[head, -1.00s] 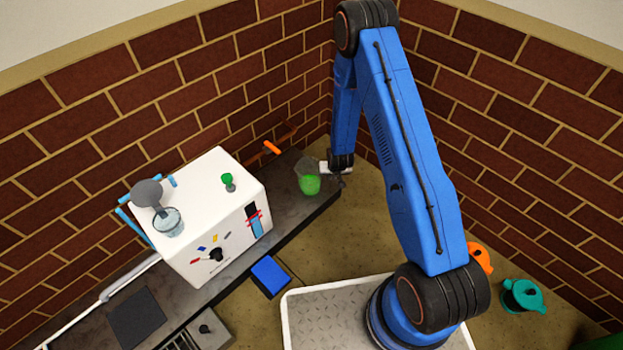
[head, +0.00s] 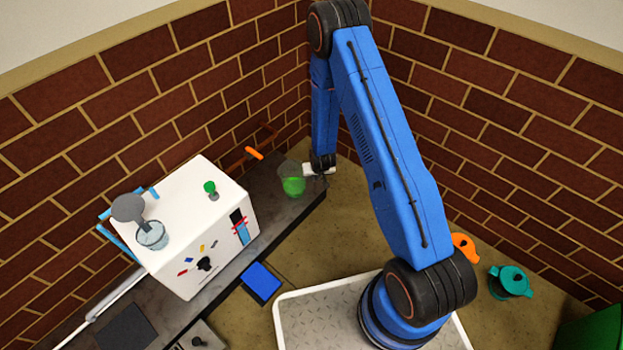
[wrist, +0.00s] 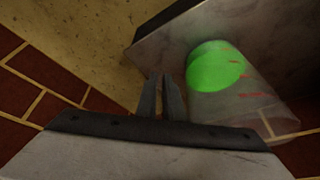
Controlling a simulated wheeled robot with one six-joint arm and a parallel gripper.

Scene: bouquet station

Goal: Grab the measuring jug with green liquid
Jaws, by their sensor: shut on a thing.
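The clear measuring jug with green liquid (head: 292,185) is at the far right end of the dark counter. In the wrist view the jug (wrist: 235,105) lies just right of the fingers, with bright green in it and red marks on its side. My gripper (head: 312,170) is at the jug's right side in the head view. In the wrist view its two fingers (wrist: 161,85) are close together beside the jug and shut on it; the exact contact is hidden. I cannot tell whether the jug is clear of the counter.
A white machine (head: 200,225) stands on the counter (head: 275,215) left of the jug. An orange-ended item (head: 254,153) is behind, near the brick wall. A blue pad (head: 261,282) lies in front of the counter. Teal (head: 510,282) and orange (head: 465,247) items are at right.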

